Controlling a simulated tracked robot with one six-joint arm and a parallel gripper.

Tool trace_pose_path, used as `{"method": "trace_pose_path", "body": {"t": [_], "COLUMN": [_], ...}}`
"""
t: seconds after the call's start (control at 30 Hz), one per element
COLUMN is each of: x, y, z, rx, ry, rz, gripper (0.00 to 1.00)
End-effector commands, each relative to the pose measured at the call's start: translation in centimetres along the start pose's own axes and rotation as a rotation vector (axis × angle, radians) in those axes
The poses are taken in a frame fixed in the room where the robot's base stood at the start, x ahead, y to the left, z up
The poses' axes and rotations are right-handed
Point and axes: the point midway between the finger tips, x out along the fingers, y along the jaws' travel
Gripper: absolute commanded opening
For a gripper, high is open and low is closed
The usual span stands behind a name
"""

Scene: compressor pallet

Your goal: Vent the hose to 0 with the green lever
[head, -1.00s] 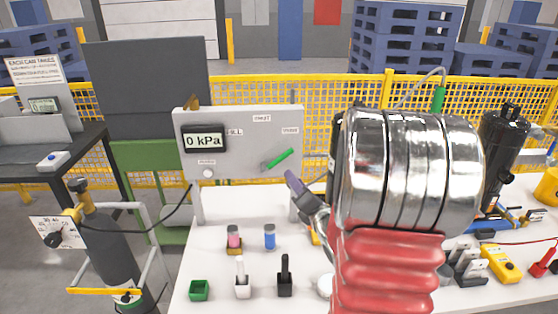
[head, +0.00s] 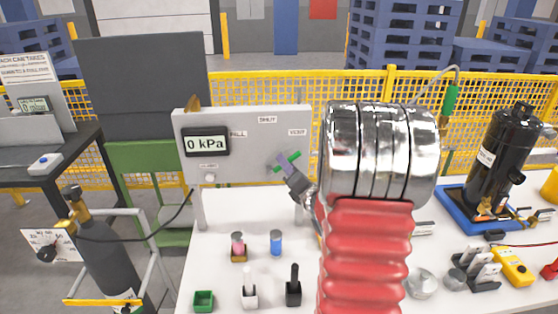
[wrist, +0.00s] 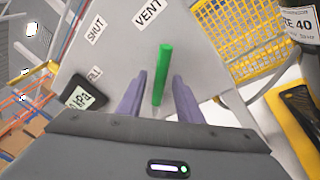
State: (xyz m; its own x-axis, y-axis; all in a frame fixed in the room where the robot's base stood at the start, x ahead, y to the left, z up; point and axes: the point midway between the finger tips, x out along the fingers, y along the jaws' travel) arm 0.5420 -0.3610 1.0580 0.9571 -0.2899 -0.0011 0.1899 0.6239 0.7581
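The green lever (head: 295,156) is on the grey panel (head: 250,120), slanting up and to the right, below the VENT label (head: 298,132). The panel's display (head: 206,142) reads 0 kPa. My gripper (head: 286,165) is at the lever, its purple fingers partly covering it in the head view. In the wrist view the lever (wrist: 163,70) stands between the two fingers of my gripper (wrist: 157,80). A gap shows on each side of the lever, so the gripper is open. The lever's pivot is hard to make out.
The white table (head: 225,280) holds a pink cylinder (head: 238,241), a blue cylinder (head: 276,240), a green box (head: 204,299) and small handled items. A black canister (head: 497,155) stands in a blue tray at right. A gas cylinder (head: 103,265) stands at left.

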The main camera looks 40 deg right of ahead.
Motion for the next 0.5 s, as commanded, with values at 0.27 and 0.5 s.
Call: {"method": "trace_pose_path", "body": {"t": [0.27, 0.5], "x": [0.68, 0.69], "y": [-0.37, -0.34], "z": [0.47, 0.41], "rx": [0.0, 0.0], "ry": [-0.004, -0.004], "rz": [-0.004, -0.003], "gripper": [0.33, 0.32]}}
